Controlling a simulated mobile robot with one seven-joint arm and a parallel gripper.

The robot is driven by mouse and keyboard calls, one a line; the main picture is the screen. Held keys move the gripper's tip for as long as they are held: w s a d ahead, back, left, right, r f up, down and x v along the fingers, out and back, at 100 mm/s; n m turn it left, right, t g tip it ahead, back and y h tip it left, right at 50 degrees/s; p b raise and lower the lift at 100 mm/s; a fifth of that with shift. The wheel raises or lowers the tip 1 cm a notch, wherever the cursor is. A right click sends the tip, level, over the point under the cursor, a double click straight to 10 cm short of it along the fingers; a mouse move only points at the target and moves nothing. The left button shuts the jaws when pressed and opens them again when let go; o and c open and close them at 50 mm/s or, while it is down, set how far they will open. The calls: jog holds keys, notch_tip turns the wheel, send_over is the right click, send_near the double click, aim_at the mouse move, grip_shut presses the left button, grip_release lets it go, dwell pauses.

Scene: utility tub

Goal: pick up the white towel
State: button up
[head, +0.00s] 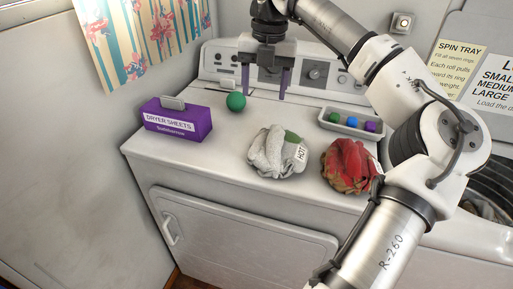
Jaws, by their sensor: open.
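The white towel (268,153) lies crumpled on the front middle of the white machine's top. It has a green patch and a tag reading "HOT" on its right side. My gripper (264,88) hangs over the back part of the machine top, behind the towel in the picture. Its two purple fingers are spread apart and point down, with nothing between them. The gripper is apart from the towel.
A red crumpled cloth (347,166) lies right of the towel, partly behind my arm. A green ball (236,101) sits behind the towel. A purple dryer-sheets box (176,121) stands at left. A tray (341,129) of small coloured blocks lies at back right.

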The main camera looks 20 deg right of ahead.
aim_at(276, 131)
jog(key=shift+m+h, duration=0.3)
jog(key=shift+m, duration=0.1)
jog(key=d+f, duration=0.1)
jog(key=f, duration=0.4)
jog(key=d+f+p, duration=0.1)
jog(key=f, duration=0.1)
jog(key=shift+s+d+f, duration=0.35)
jog(key=shift+s+f, duration=0.05)
jog(key=shift+w+d+f+p, duration=0.1)
jog(key=shift+f+p, duration=0.5)
jog(key=shift+f, duration=0.75)
jog(key=shift+w+d+f+p, duration=0.1)
jog(key=shift+f+p, duration=0.45)
jog(key=shift+f, duration=0.8)
grip_shut()
